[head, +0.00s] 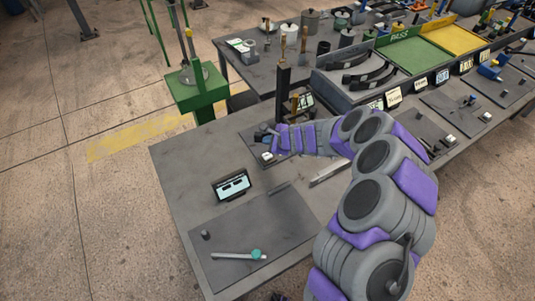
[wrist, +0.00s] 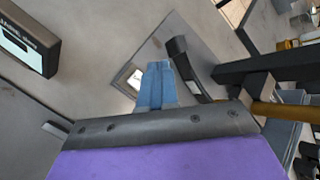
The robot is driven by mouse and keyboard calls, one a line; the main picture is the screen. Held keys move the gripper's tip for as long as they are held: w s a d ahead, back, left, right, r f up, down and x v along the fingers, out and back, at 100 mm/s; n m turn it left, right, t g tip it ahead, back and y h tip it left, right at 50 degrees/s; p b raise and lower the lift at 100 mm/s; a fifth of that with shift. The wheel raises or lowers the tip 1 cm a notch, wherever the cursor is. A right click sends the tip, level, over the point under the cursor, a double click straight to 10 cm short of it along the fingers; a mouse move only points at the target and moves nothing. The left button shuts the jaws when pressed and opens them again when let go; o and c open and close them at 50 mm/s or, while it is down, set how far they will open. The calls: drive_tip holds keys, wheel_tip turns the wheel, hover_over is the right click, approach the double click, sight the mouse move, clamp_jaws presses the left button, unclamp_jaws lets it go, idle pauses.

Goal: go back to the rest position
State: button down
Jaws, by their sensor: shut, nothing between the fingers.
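My arm reaches over the dark grey workbench (head: 170,170) from the lower right. My gripper (head: 264,138) is at its end, low over the bench beside the foot of a black upright post (head: 283,95). In the wrist view the light blue fingers of my gripper (wrist: 159,68) are together with nothing between them. Below them lie a grey plate (wrist: 205,45) and a dark curved part (wrist: 182,52). I cannot tell whether the fingers touch anything.
A small display (head: 231,185) stands left of my arm, near a mat (head: 235,230) with a teal-ended tool (head: 256,254). A green stand (head: 197,92) is beyond the bench. Green and yellow trays (head: 413,58) stand at the back right.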

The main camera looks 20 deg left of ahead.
drive_tip(key=s+d+r+n+g+y, duration=0.1)
drive_tip(key=s+d+r+n+g, duration=0.1)
drive_tip(key=s+r+n, duration=0.6)
drive_tip(key=s+d+r+n+g+y, duration=0.15)
drive_tip(key=s+r, duration=0.45)
drive_tip(key=r, duration=0.6)
drive_tip(key=s+d+n+g+h, duration=0.1)
drive_tip(key=s+d+h, duration=0.4)
drive_tip(key=s+d, duration=0.9)
drive_tip(key=s+d+n+g+h+b, duration=0.1)
drive_tip(key=s+d+n+h, duration=0.3)
drive_tip(key=s+d, duration=0.9)
drive_tip(key=d+h, duration=0.1)
drive_tip(key=d, duration=0.4)
drive_tip(key=shift+s+g, duration=0.35)
drive_tip(key=shift+s, duration=0.05)
drive_tip(key=c, duration=1.8)
unclamp_jaws()
drive_tip(key=shift+f+h, duration=0.1)
drive_tip(key=shift+h, duration=0.15)
